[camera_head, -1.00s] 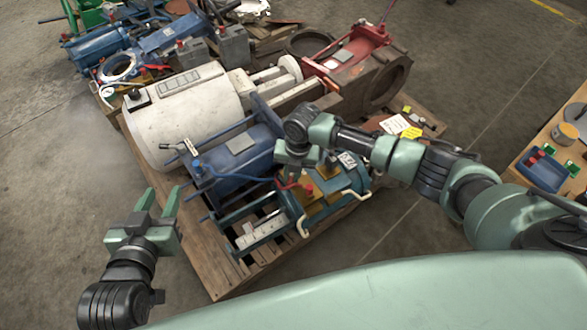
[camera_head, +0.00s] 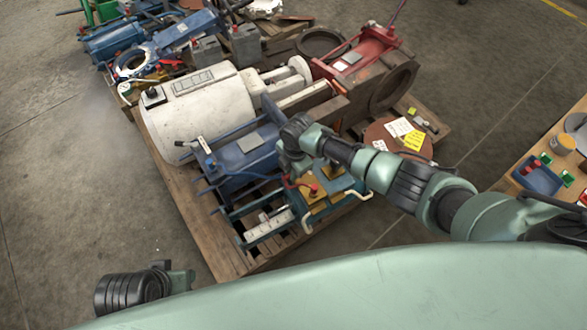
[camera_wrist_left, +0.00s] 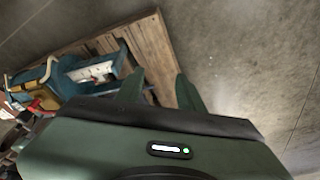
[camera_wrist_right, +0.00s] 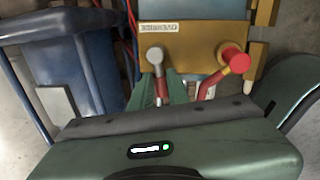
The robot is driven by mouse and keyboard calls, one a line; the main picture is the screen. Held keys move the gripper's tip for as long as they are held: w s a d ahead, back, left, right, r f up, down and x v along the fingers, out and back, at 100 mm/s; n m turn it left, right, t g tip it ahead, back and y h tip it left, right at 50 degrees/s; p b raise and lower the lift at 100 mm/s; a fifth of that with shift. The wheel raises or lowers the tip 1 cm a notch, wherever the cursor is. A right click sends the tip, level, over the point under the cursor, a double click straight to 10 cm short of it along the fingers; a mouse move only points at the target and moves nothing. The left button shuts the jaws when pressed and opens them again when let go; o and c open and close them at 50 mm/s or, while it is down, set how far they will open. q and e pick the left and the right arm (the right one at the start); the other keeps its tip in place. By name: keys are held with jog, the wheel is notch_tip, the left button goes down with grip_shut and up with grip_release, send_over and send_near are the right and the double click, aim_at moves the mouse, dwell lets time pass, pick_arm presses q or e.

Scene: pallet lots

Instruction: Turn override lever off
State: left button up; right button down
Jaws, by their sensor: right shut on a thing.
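A gold valve block (camera_wrist_right: 195,40) fills the top of the right wrist view, with a small white label (camera_wrist_right: 158,27) too blurred to read. A grey-knobbed lever (camera_wrist_right: 156,56) on it hangs down between the fingers of my right gripper (camera_wrist_right: 163,92), which is shut on it. A red-knobbed lever (camera_wrist_right: 236,58) stands to its right, untouched. In the head view the gold block (camera_head: 312,203) shows below my right gripper, which hides the grey-knobbed lever. My left gripper (camera_wrist_left: 160,85) is open and empty, away from the block; its hand shows at the bottom left of the head view.
A blue machine (camera_head: 245,155) and a white cylinder (camera_head: 200,105) sit left of the block on a wooden pallet (camera_head: 190,215). Red machinery (camera_head: 355,55) stands behind. A bench (camera_head: 560,165) with a blue tray is at right. Floor left of the pallet is clear.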

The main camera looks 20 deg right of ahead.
pick_arm(q)
jog(key=shift+p+x, duration=0.3)
jog(key=shift+x, duration=1.2)
pick_arm(e)
jog(key=shift+w+m, duration=0.3)
jog(key=shift+m, duration=0.6)
pick_arm(q)
jog(key=shift+s+f, duration=0.1)
jog(key=shift+s, duration=0.1)
pick_arm(e)
jog(key=c, duration=1.4)
grip_release()
jog(key=shift+o, duration=0.2)
jog(key=shift+a+r, duration=0.1)
jog(key=shift+r, duration=0.05)
